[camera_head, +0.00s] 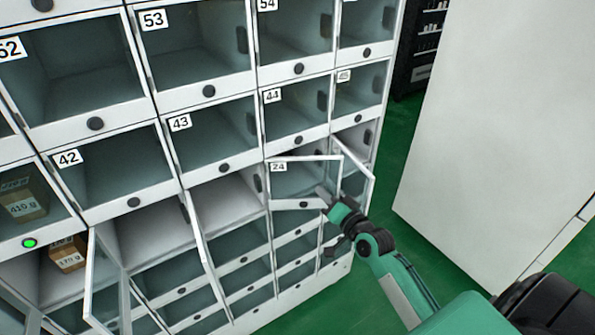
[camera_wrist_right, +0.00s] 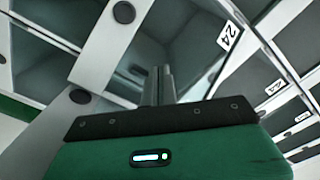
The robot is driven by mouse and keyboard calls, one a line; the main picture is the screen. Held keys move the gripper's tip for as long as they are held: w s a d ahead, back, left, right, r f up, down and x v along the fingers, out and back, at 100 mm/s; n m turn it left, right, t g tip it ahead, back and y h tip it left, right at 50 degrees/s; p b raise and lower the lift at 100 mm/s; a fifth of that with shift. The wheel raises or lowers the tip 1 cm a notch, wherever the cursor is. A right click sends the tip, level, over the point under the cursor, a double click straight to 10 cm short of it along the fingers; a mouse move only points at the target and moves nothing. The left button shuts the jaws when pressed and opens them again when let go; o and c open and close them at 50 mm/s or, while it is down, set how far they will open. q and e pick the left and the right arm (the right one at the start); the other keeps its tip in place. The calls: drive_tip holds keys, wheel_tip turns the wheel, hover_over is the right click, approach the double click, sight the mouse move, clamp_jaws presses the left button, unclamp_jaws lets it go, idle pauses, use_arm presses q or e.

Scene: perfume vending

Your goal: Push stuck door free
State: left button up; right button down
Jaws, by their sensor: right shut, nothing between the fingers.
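The small clear door labelled 24 (camera_head: 305,162) stands swung out from the locker wall, in the right-hand part of the head view. In the right wrist view its label 24 (camera_wrist_right: 229,36) shows at the upper right. My right gripper (camera_head: 323,193) is shut and empty, with its fingertips at the lower right part of this door. In the wrist view the shut fingers (camera_wrist_right: 158,84) point at the door's clear panel; I cannot tell whether they touch it. Another narrow door (camera_head: 369,170) stands ajar just right of door 24. My left gripper is not in view.
More doors stand open at the lower left (camera_head: 92,285). Brown boxes sit in left compartments, one (camera_head: 68,254) behind an open door. A green light (camera_head: 29,243) glows there. A large white panel (camera_head: 500,130) stands at the right, with green floor (camera_head: 385,190) between.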

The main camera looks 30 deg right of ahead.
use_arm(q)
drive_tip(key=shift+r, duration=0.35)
use_arm(e)
drive_tip(key=s+d, duration=0.1)
drive_tip(key=s, duration=1.7)
drive_tip(key=shift+s+d, duration=0.2)
drive_tip(key=shift+s, duration=0.15)
idle(0.3)
